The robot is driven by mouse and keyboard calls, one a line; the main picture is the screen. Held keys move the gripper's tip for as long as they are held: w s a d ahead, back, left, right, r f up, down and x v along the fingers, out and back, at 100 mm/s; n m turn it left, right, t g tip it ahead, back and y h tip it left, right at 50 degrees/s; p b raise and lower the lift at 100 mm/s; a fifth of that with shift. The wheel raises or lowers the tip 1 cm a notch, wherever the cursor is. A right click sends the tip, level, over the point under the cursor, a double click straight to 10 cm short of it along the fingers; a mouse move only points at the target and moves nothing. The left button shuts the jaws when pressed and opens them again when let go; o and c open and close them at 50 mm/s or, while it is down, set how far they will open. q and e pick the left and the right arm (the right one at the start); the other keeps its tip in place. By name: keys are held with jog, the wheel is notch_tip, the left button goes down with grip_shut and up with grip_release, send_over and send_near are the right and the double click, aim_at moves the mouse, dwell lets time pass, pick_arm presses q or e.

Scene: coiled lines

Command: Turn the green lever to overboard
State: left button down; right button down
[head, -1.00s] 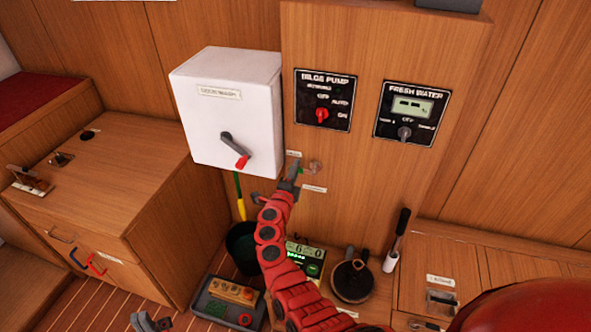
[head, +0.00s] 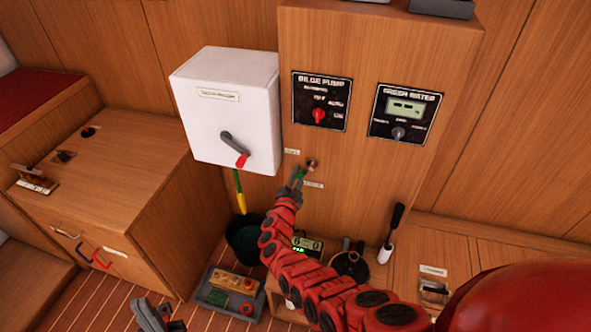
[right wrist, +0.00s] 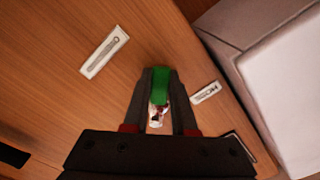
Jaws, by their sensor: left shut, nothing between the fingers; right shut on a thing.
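The green lever (head: 301,174) is on the wood panel below the bilge pump plate. It slants down and left from its brassy pivot (head: 311,163). One small label (head: 292,152) is up and left of it, another (head: 314,185) just below; I cannot read either. My right gripper (head: 297,181) is shut on the lever's handle and hides part of it. In the right wrist view the green handle (right wrist: 160,84) sits between the two dark fingers. My left gripper (head: 160,324) is shut and empty, low at the bottom edge, away from the panel.
A white box (head: 225,115) with a red-tipped switch sticks out left of the lever. The bilge pump (head: 322,100) and fresh water (head: 405,113) panels are above. A dark bucket (head: 243,238) and a grey tray (head: 232,288) stand below. The panel right of the lever is clear.

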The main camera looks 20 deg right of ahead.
aim_at(313, 175)
jog(key=n, duration=0.1)
jog(key=d+n, duration=0.1)
jog(key=shift+s+f+n+p, duration=0.3)
jog(key=shift+f+n, duration=0.05)
jog(key=shift+n, duration=0.05)
jog(key=n, duration=0.1)
jog(key=s+d+n, duration=0.1)
jog(key=n, duration=0.1)
jog(key=f+n, duration=0.1)
jog(key=n, duration=0.1)
jog(key=shift+s+d+f, duration=0.1)
jog(key=shift+s+d, duration=0.1)
jog(key=shift+d, duration=0.15)
jog(key=shift+s+d+n, duration=0.2)
jog(key=shift+d+n, duration=0.15)
jog(key=shift+n, duration=0.45)
jog(key=c, duration=0.7)
grip_release()
